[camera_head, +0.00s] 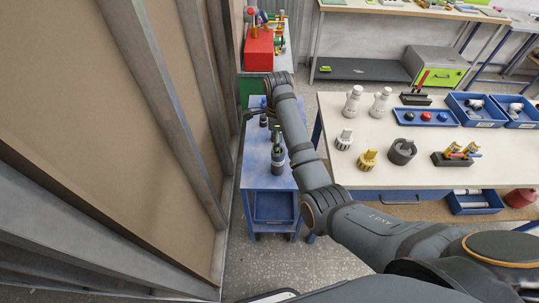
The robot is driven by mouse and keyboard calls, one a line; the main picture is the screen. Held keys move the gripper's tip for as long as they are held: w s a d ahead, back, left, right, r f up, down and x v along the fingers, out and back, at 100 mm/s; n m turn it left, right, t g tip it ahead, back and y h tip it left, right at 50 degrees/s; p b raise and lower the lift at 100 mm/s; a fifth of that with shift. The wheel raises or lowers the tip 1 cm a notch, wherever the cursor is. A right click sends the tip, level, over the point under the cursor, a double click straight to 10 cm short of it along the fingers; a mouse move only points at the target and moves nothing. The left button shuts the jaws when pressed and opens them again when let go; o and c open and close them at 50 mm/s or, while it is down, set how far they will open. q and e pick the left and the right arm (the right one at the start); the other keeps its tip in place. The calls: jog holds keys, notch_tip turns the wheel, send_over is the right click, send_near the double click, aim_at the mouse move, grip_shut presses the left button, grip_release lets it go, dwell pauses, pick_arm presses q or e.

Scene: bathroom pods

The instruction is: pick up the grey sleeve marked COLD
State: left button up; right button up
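A dark grey, round, hollow piece (402,152) stands on the cream-topped table (470,173). It may be the grey sleeve, but no COLD marking can be read on it. My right arm comes in from the lower right and reaches over the small blue table (257,178) at the left. My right gripper (251,116) is at its far end, small and dark, well left of the grey piece; its fingers are too unclear to judge. A dark grey upright item (278,158) also stands on the blue table, beside my forearm. My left gripper is out of view.
Near the grey piece are a yellow fitting (368,159), a white fitting (344,139), white bottles (353,102), a blue tray of coloured caps (427,118) and a black holder (455,157). A panelled wall (120,120) stands close on the left. A red box (259,50) is behind.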

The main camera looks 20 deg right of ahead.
aim_at(278, 159)
jog(key=shift+s+d+f+p, duration=0.2)
jog(key=shift+s+f, duration=0.25)
jog(key=shift+s, duration=0.15)
jog(key=shift+s+d+f+p, duration=0.1)
jog(key=shift+s+d+f, duration=0.1)
jog(key=shift+s+f, duration=0.35)
jog(key=f, duration=0.3)
jog(key=w+f+p, duration=0.1)
jog(key=f, duration=0.2)
jog(key=shift+w+f, duration=0.15)
jog(key=shift+f, duration=0.4)
jog(key=shift+w+a+f, duration=0.15)
jog(key=shift+w, duration=0.15)
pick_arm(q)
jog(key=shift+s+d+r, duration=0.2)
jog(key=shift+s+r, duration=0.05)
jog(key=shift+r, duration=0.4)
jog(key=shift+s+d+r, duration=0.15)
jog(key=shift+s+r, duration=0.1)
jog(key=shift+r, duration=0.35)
pick_arm(e)
jog(key=shift+s, duration=0.15)
jog(key=c, duration=1)
